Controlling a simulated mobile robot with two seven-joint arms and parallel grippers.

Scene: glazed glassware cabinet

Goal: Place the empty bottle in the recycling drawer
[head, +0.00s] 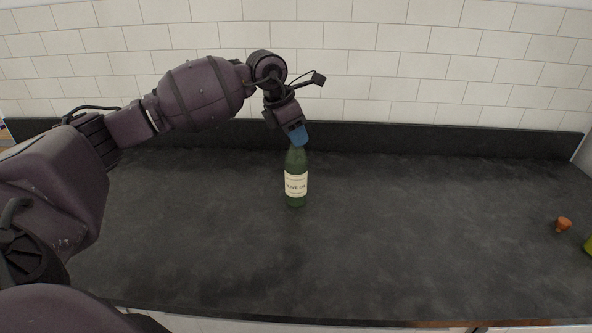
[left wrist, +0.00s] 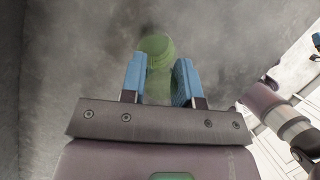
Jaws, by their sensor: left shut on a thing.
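A green bottle (head: 296,184) with a cream label stands upright, or nearly so, in the middle of the dark counter in the head view. My left gripper (head: 299,137) comes down on it from above and is shut on its neck. In the left wrist view the blue fingers of the left gripper (left wrist: 160,80) stand on either side of the bottle's neck, and the green bottle (left wrist: 158,47) shows beyond their tips. Whether its base touches the counter is hard to tell. No recycling drawer is visible.
The dark counter (head: 400,230) is mostly clear. A small orange-brown stopper-like object (head: 563,224) lies at the far right. Part of a yellow-green object (head: 588,245) shows at the right edge. A dark backsplash (head: 440,138) and a white tiled wall (head: 440,70) stand behind.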

